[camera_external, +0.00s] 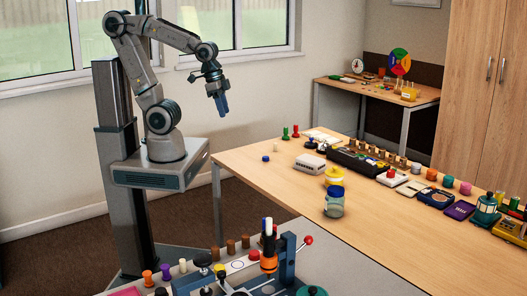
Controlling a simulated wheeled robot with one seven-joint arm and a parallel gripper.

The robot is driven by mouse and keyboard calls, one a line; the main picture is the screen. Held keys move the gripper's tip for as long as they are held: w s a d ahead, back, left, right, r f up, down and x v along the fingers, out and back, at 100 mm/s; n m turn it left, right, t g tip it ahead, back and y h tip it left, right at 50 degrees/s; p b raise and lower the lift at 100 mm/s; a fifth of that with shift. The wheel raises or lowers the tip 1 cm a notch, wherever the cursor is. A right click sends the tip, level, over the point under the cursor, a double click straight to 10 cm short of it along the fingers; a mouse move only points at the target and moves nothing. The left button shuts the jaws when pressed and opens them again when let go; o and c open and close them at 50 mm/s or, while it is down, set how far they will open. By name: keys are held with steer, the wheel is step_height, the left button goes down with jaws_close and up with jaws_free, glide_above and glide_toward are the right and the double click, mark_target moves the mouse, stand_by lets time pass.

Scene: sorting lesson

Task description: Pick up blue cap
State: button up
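My gripper (219,97) hangs from the raised arm, pointing down, to the left of and above the long table. A blue piece shows at its tip; I cannot tell whether it is the fingers or something held. A small blue cap-like piece (265,158) lies on the table near its left end, below and to the right of my gripper and apart from it. A jar with a blue lid (335,191) stands nearer the front edge, with a yellow-topped container (333,175) behind it.
The long table (400,225) has a bare front area. A white box (310,163), green and red pegs (290,132) and a black tray (355,160) stand towards the back. A blue stand with coloured parts (287,262) fills the near bench. Several items line the right side.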

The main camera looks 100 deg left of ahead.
stand_by(0.3)
steer(key=o, duration=0.3)
steer(key=shift+o, duration=0.2)
steer(key=n+g+b, duration=0.3)
steer(key=n, duration=2.8)
glide_above(266, 157)
step_height(266, 157, down, 14)
steer(key=f, duration=0.5)
steer(key=f+b, duration=0.1)
steer(key=f, duration=0.2)
steer(key=shift+s+d+f, duration=0.2)
steer(key=shift+s+f, duration=0.1)
steer(key=shift+f, duration=0.05)
steer(key=shift+w+a+f, duration=0.1)
steer(key=shift+a+f, duration=0.05)
steer(key=shift+f, duration=1.2)
steer(key=shift+w+a+f, duration=0.1)
steer(key=shift+f, duration=1.2)
